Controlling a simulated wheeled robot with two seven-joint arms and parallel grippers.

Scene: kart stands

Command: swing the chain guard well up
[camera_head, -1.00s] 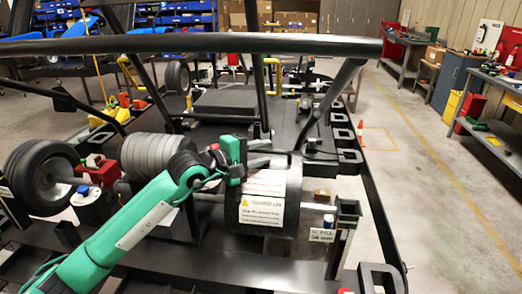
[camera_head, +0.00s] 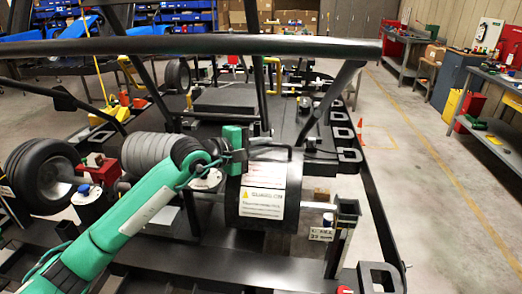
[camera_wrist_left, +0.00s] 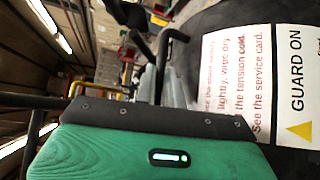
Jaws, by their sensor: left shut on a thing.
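The chain guard (camera_head: 235,200) is a black, drum-shaped cover with a white "GUARD ON" label (camera_head: 263,195), right of centre in the head view. Its curved black side also shows in the wrist view (camera_wrist_left: 215,18), beside the label (camera_wrist_left: 250,85). A bent black handle (camera_head: 275,145) stands at the top of the guard. My left gripper (camera_head: 246,153) is at the guard's upper left edge, shut on the handle. The bent bar also shows in the wrist view (camera_wrist_left: 165,55), just beyond the green gripper body. My right gripper is out of view.
A long black frame bar (camera_head: 190,46) crosses above the arm, with slanted struts behind. A black post (camera_head: 342,235) with a small label stands just right of the guard.

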